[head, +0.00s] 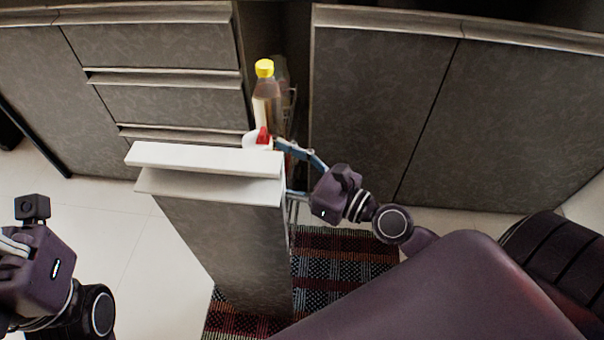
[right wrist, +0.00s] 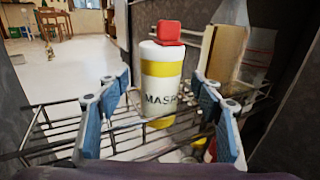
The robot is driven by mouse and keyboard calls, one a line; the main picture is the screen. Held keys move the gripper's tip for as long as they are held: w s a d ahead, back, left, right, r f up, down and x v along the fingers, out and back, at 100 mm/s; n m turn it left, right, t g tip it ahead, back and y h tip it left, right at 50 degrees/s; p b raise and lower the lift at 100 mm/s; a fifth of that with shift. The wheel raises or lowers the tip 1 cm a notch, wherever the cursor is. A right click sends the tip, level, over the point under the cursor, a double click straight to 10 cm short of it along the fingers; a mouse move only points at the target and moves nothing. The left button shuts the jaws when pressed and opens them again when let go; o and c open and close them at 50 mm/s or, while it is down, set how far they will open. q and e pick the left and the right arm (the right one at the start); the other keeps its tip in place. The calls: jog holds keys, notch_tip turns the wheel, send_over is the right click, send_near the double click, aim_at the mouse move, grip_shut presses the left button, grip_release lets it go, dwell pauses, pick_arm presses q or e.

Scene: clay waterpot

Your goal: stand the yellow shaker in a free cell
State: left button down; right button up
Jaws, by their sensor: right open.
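The yellow shaker (right wrist: 161,78) is white with a yellow band, dark lettering and a red cap. It stands upright at the wire rack (right wrist: 70,125) in the right wrist view. In the head view its red cap and white top (head: 262,138) show behind the white-edged pull-out front; its lower part is hidden. My right gripper (head: 285,166) is open, its blue-padded fingers either side of the shaker in the right wrist view (right wrist: 160,98), with gaps on both sides. My left gripper (head: 10,246) is at the left edge, partly cut off.
A brown bottle with a yellow cap (head: 266,92) stands behind the shaker. The pull-out front (head: 225,235) stands between my arms. Dark cabinets (head: 375,110) flank the narrow opening. A tan board-like item (right wrist: 226,52) is at the rack's right. Pale floor (head: 120,240) is clear at left.

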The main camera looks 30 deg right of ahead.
jog(key=v, duration=0.8)
dwell(0.6)
